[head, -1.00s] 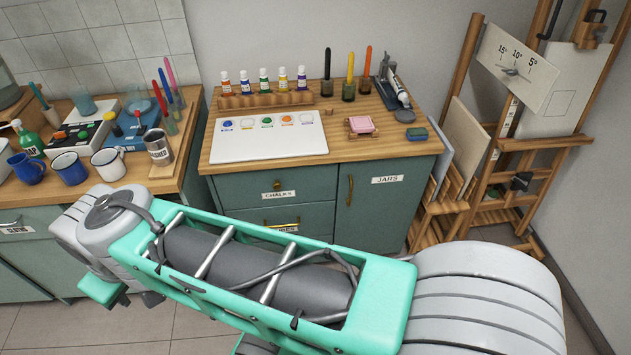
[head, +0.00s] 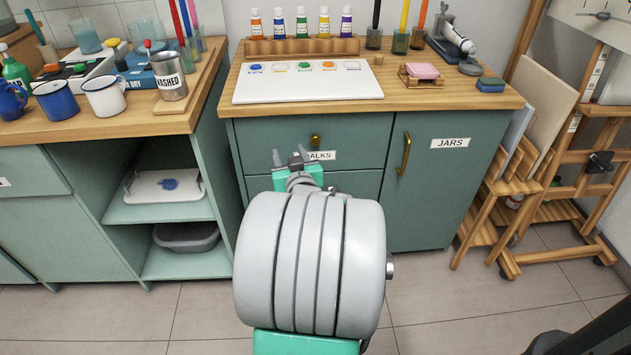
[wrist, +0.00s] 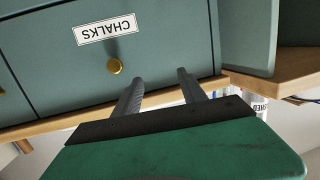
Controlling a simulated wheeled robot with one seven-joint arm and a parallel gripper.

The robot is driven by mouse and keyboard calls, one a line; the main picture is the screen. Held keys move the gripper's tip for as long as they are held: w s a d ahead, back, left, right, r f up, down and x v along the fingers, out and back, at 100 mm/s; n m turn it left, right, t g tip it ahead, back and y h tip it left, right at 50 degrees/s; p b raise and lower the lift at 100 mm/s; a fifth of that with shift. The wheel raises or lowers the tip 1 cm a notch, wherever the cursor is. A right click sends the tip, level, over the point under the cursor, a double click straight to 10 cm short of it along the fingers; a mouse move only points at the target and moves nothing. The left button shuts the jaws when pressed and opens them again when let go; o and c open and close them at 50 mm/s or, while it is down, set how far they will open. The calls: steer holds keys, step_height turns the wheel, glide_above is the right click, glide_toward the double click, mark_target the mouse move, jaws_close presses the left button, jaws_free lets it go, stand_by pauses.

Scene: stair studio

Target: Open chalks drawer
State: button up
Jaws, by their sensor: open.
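The chalks drawer (head: 362,145) is the teal top drawer of the middle cabinet, and it is shut. Its brass knob (head: 314,139) shows in the head view above a partly hidden CHALKS label (head: 322,155). In the wrist view the drawer is upside down, with the knob (wrist: 114,66) near the label (wrist: 107,29). My gripper (head: 290,158) is in front of the drawer, a little left of the knob. In the wrist view my gripper's two fingers (wrist: 158,84) are apart with nothing between them, and the knob lies just left of them.
The wooden counter (head: 430,96) overhangs the drawer and holds a paint palette (head: 310,81) and paint bottles. A JARS door with a brass handle (head: 405,153) is to the right. An open-shelved cabinet (head: 170,210) stands left. The easel (head: 570,150) is at the right.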

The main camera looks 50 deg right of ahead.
mark_target(315, 141)
steer(key=s+d+f+m+g+h+b, duration=0.1)
steer(key=s+d+f+m+h, duration=0.15)
steer(key=s+d, duration=0.25)
steer(key=shift+h, duration=0.35)
steer(key=x, duration=0.7)
steer(key=shift+d+f+b, duration=0.25)
steer(key=shift+b, duration=0.1)
steer(key=shift+c, duration=0.3)
jaws_close()
steer(key=shift+a, duration=0.2)
steer(key=shift+s+d, duration=0.1)
